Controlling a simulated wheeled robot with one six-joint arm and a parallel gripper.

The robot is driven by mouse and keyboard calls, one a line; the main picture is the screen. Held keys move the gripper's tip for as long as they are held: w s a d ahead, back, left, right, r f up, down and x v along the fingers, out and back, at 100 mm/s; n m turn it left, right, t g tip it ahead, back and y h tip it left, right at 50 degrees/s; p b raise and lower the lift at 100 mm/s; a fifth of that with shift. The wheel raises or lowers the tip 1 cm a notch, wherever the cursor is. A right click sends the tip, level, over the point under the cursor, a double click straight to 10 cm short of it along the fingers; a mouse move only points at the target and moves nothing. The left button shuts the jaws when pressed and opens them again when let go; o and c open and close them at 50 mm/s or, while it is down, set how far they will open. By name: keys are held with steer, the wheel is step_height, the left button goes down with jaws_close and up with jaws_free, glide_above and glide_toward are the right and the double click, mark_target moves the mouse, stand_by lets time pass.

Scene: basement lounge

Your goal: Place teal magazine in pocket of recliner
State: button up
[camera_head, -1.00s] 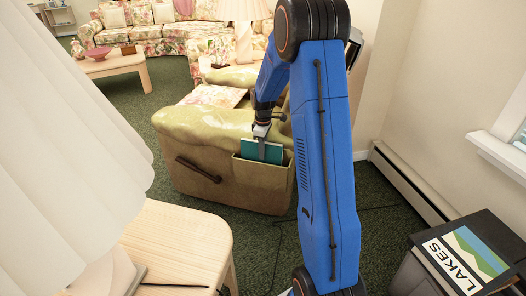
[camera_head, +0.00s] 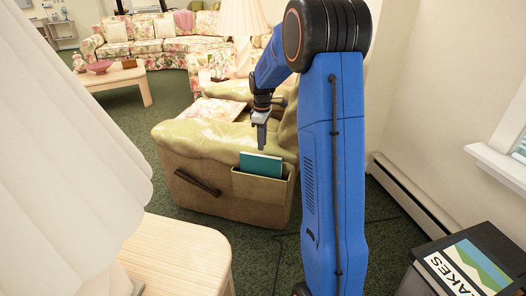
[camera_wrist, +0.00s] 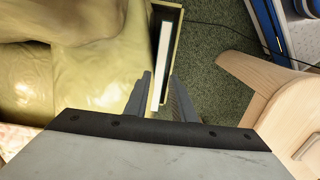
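The teal magazine (camera_head: 261,165) stands upright in the side pocket (camera_head: 262,188) of the olive-green recliner (camera_head: 205,175), its top part showing above the pocket rim. Its lower part is hidden inside. My gripper (camera_head: 262,143) is just above the magazine's top edge in the head view. In the wrist view my gripper (camera_wrist: 161,88) has its two fingers apart, with the magazine's pale edge (camera_wrist: 164,45) between them in the picture and nothing gripped. The pocket's rim (camera_wrist: 179,32) frames the magazine there.
A wooden side table (camera_head: 178,255) and a large white lampshade (camera_head: 65,150) stand close on the left. A dark box with a "LAKES" item (camera_head: 465,268) is at the lower right. A baseboard heater (camera_head: 410,195) runs along the right wall.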

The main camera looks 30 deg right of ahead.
steer(key=s+a+r+m+t, duration=0.1)
steer(key=s+a+r+m, duration=0.1)
steer(key=s+a+r, duration=0.55)
steer(key=s+a+r+m+t, duration=0.15)
steer(key=s+a+r, duration=0.3)
steer(key=s, duration=0.55)
steer(key=s+a+m+t, duration=0.1)
steer(key=s+a+m, duration=0.1)
steer(key=s, duration=0.9)
steer(key=s+a+f+m+t, duration=0.1)
steer(key=s+a+m, duration=0.2)
steer(key=s, duration=0.7)
steer(key=shift+s+a+f, duration=0.2)
steer(key=shift+s+a, duration=0.2)
steer(key=shift+a, duration=0.6)
